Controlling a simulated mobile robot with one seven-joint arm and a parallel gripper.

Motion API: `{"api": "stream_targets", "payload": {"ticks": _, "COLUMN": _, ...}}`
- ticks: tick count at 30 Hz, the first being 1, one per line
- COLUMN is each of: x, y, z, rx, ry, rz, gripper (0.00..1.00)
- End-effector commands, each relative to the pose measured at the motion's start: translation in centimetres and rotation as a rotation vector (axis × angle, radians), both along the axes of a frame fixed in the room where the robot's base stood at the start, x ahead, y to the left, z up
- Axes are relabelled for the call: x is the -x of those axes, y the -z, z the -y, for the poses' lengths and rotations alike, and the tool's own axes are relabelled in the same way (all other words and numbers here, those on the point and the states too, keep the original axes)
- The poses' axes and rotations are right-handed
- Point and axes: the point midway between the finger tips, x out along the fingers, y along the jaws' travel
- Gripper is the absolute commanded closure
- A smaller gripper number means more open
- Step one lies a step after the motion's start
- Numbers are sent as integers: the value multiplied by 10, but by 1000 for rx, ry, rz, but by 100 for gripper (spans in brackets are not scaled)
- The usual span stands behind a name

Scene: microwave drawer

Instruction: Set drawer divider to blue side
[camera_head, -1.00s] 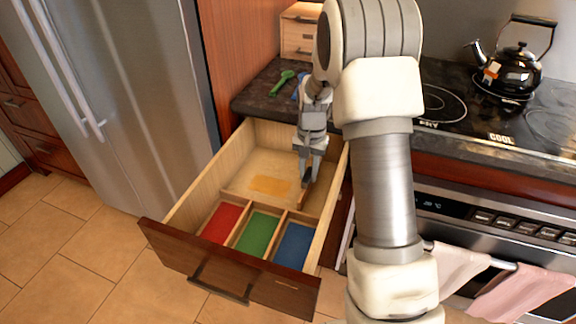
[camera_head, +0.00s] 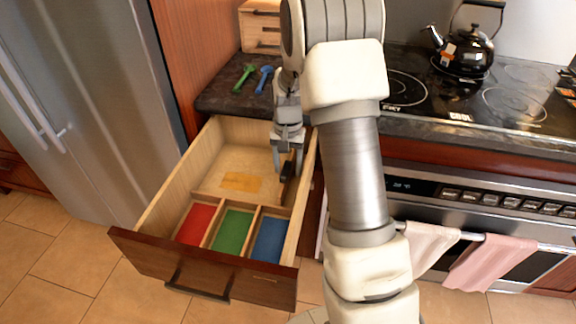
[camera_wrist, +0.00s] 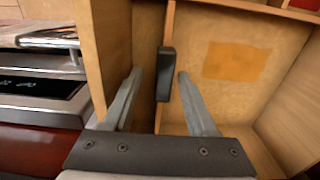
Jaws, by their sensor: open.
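The wooden drawer (camera_head: 165,200) is pulled open, with red (camera_head: 195,223), green (camera_head: 233,231) and blue (camera_head: 269,240) compartments at its front, blue at the right. A thin divider (camera_wrist: 169,28) with a dark handle (camera_wrist: 165,74) stands in the rear section, close to the side wall on the blue side. The handle also shows in the head view (camera_head: 287,171). My gripper (camera_head: 287,163) is open inside the drawer. In the wrist view its fingers (camera_wrist: 160,74) lie on either side of the handle; contact cannot be told.
An orange patch (camera_head: 242,181) marks the rear drawer floor. Green (camera_head: 244,77) and blue (camera_head: 264,79) utensils lie on the counter behind. The stove with a kettle (camera_head: 465,50) and the oven with hanging towels (camera_head: 490,262) stand to the right. The fridge (camera_head: 95,100) is at the left.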

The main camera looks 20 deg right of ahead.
Motion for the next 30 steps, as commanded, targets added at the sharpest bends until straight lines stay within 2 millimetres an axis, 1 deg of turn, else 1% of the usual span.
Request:
{"api": "stream_targets", "payload": {"ticks": 5, "x": -1, "y": -24, "z": 0, "rx": 1, "ry": 0, "rz": 4, "gripper": 43}}
{"api": "stream_targets", "payload": {"ticks": 15, "x": -1, "y": -106, "z": 0, "rx": 1, "ry": 0, "rz": 5, "gripper": 43}}
{"api": "stream_targets", "payload": {"ticks": 18, "x": -1, "y": -129, "z": 0, "rx": 1, "ry": 0, "rz": 5, "gripper": 43}}
{"api": "stream_targets", "payload": {"ticks": 21, "x": -1, "y": -148, "z": 1, "rx": 1, "ry": 1, "rz": 4, "gripper": 43}}
{"api": "stream_targets", "payload": {"ticks": 25, "x": 0, "y": -164, "z": 1, "rx": 1, "ry": 1, "rz": 2, "gripper": 43}}
{"api": "stream_targets", "payload": {"ticks": 30, "x": 0, "y": -173, "z": 1, "rx": 1, "ry": 1, "rz": 1, "gripper": 43}}
